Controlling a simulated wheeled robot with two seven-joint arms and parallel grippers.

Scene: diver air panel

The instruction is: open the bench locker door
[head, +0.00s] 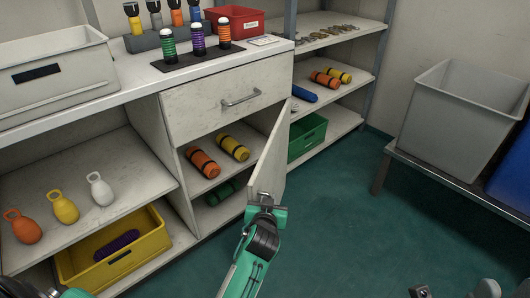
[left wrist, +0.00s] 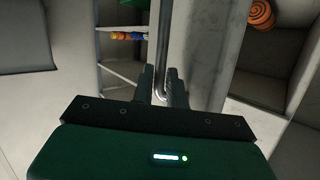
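The bench locker door (head: 273,155) is a pale panel on the right side of the bench locker. It stands swung out, with the shelves behind it showing. My left gripper (head: 265,200) is at the lower free edge of the door, at its handle. In the left wrist view, the metal handle bar (left wrist: 162,45) runs down between the two dark fingers of the left gripper (left wrist: 161,88). The fingers look closed around it, and their tips partly hide it. My right gripper is not clearly in view.
The drawer (head: 228,95) above the locker is shut. Orange (head: 203,163) and yellow (head: 232,148) cylinders lie inside the locker. A grey bin (head: 455,115) stands on a bench at the right. The green floor (head: 335,215) before the door is clear.

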